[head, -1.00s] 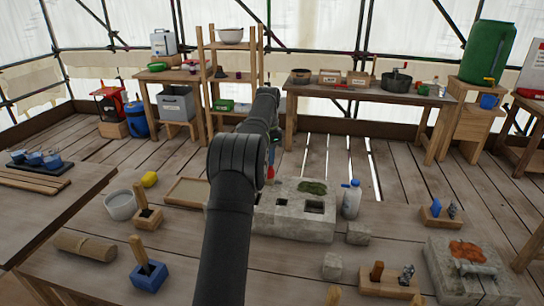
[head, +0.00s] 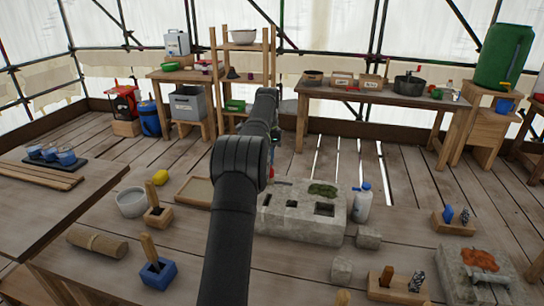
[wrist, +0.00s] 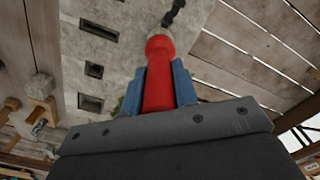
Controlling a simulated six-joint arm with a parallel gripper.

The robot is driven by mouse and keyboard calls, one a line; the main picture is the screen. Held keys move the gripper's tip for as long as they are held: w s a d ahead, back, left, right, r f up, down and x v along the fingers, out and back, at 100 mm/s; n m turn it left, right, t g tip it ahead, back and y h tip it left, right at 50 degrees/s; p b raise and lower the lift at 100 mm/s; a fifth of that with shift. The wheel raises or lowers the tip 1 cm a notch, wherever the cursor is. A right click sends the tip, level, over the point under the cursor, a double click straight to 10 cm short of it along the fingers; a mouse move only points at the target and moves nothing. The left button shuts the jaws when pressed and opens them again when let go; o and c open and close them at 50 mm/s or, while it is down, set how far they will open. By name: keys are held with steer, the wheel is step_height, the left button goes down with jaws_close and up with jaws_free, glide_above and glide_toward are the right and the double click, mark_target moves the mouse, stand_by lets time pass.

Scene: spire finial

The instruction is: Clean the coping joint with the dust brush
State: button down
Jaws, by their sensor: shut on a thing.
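My gripper (wrist: 158,92) has blue fingers and is shut on a red-handled tool (wrist: 160,72). The tool has a pale collar and a dark, twisted-looking tip that runs out of the top of the wrist view. I cannot tell from this whether it is the dust brush. The grey stone coping block (head: 290,220) stands mid-table in the head view, with several rectangular sockets and a patch of green moss (head: 322,190) on top. In the wrist view the stone (wrist: 125,55) lies under and left of the tool. My arm hides most of the gripper in the head view; contact cannot be told.
A white bottle with a blue cap (head: 363,202) stands close right of the block. Small stone cubes (head: 341,269) lie in front. A shallow wooden tray (head: 194,191), a grey bowl (head: 131,203) and a blue tool holder (head: 158,274) are left. A wooden tool holder (head: 396,290) is front right.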

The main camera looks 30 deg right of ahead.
steer(key=shift+w+a, duration=0.2)
steer(key=shift+w+a, duration=0.95)
steer(key=shift+w, duration=0.05)
steer(key=w+a, duration=0.4)
steer(key=shift+a, duration=0.15)
stand_by(0.8)
steer(key=shift+w+f, duration=0.1)
step_height(320, 180, up, 7)
stand_by(0.7)
stand_by(0.4)
